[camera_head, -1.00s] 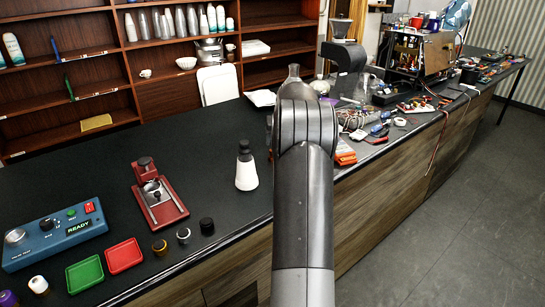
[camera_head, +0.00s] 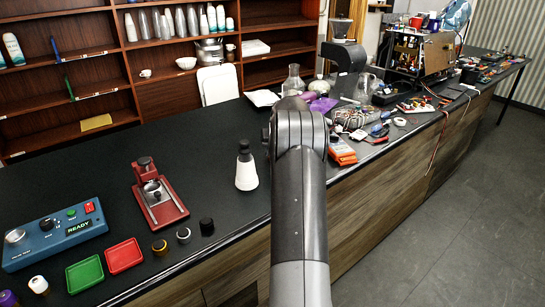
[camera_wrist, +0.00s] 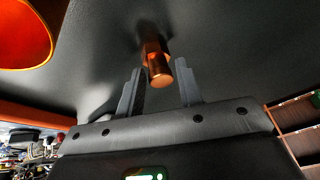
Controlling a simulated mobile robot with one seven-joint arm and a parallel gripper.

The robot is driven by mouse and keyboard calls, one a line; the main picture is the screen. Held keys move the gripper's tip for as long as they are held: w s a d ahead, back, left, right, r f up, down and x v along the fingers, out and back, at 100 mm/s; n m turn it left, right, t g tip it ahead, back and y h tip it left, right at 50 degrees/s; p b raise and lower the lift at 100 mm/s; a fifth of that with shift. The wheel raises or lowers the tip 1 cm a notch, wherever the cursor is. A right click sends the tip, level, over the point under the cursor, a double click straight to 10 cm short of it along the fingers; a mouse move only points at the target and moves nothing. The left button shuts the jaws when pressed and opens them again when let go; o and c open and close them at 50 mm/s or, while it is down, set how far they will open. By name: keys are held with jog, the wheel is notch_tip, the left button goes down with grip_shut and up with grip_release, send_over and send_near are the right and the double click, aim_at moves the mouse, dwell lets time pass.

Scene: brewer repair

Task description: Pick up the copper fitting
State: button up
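The copper fitting (camera_wrist: 155,62) is a shiny copper cylinder with a round end, seen in the wrist view against a dark surface. My gripper (camera_wrist: 160,72) is open, with one grey finger on each side of the fitting. The fitting lies between or just beyond the fingertips; I cannot tell how deep. Narrow gaps seem to show on both sides. In the head view my arm hides the gripper and the fitting.
An orange-rimmed object (camera_wrist: 25,30) is close at the wrist view's upper left. On the counter stand a white bottle with black top (camera_head: 246,170), a red press (camera_head: 160,200), a glass flask (camera_head: 293,80), an orange box (camera_head: 342,152) and a grinder (camera_head: 345,57).

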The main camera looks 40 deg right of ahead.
grip_shut()
jog(key=shift+r, duration=0.1)
